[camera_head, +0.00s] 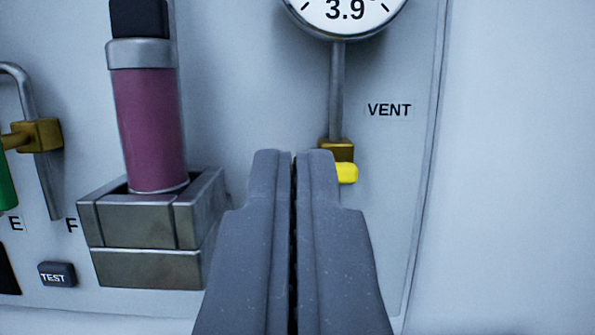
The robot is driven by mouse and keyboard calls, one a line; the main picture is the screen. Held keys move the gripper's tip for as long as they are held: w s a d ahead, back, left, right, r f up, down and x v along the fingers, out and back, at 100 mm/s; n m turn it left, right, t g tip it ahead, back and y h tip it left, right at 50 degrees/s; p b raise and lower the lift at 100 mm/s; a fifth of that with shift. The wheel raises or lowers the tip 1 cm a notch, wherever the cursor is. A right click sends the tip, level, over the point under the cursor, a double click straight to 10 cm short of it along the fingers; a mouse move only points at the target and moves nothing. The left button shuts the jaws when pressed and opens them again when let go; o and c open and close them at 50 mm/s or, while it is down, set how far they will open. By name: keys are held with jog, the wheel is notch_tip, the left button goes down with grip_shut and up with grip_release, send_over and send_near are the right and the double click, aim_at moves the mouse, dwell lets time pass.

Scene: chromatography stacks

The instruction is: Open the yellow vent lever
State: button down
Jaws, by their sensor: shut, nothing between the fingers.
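The yellow vent lever (347,173) shows as a small yellow end just right of my fingertips. Most of it is hidden behind my gripper. It sits at a brass valve block (338,148) below a grey pipe (337,90), left of the VENT label (389,110). My gripper (293,155) is shut and empty, its fingers pointing at the panel. Its right fingertip overlaps the lever in the picture; I cannot tell whether they touch.
A round gauge (346,12) reading 3.9 sits above the pipe. A column of pink-purple fill (150,130) stands in a metal holder (150,225) at left. A TEST button (57,274) and another brass valve (38,134) are farther left. The right side is bare.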

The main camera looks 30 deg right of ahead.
jog(key=w+d+b, duration=0.1)
jog(key=w+d, duration=0.3)
jog(key=w, duration=0.4)
jog(key=shift+f+b, duration=0.4)
jog(key=shift+f, duration=0.05)
